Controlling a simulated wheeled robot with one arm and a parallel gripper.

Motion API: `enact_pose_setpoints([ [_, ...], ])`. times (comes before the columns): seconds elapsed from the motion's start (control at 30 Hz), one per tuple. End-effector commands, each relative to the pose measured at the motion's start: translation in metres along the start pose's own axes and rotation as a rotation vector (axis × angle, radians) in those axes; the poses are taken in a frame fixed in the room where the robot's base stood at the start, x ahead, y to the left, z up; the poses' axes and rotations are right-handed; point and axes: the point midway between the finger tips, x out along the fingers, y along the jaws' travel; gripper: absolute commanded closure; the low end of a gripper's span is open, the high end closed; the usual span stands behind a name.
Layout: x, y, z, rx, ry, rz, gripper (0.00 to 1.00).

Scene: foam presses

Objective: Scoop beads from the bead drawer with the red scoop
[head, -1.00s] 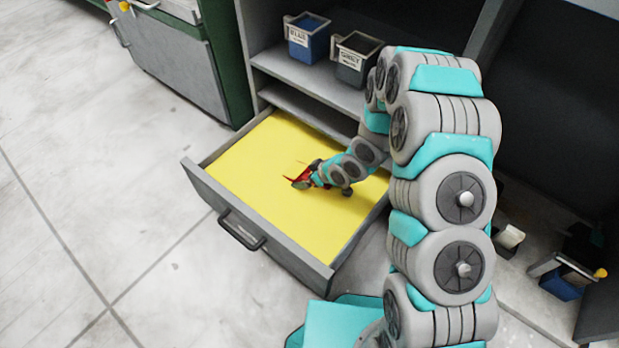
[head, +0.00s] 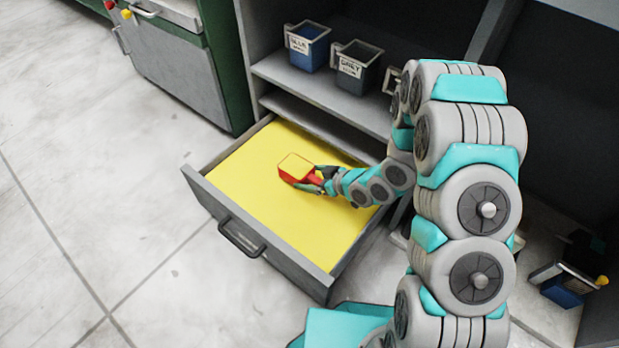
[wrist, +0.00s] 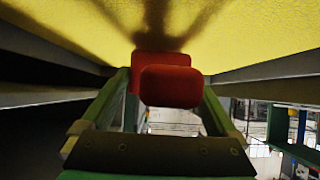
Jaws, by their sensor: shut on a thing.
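The open grey bead drawer (head: 287,262) holds a flat yellow layer of beads (head: 238,185). The red scoop (head: 291,178) is over the middle of the drawer, roughly level with its open top up. Yellow fills the inside of its rim. My gripper (head: 326,178) is shut on the scoop's handle, reaching in from the right. In the wrist view the red scoop (wrist: 172,86) sits between the green fingers, with the yellow beads beyond it. Whether the scoop's underside touches the beads cannot be told.
A blue bin (head: 309,46) and a grey bin (head: 356,70) stand on the shelf above the drawer. A green-framed cabinet (head: 180,60) stands at the back left. The floor left of the drawer is clear. Another blue bin (head: 562,290) is at the lower right.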

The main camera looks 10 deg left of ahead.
Motion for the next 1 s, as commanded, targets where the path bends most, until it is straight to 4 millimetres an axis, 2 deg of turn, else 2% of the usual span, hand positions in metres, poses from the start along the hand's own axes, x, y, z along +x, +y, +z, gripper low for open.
enact_pose_setpoints([
  [0.7,-0.033,0.000,-0.032,0.003,0.058,0.000,0.69],
  [1.0,-0.040,0.000,-0.039,0.002,0.075,0.000,0.69],
])
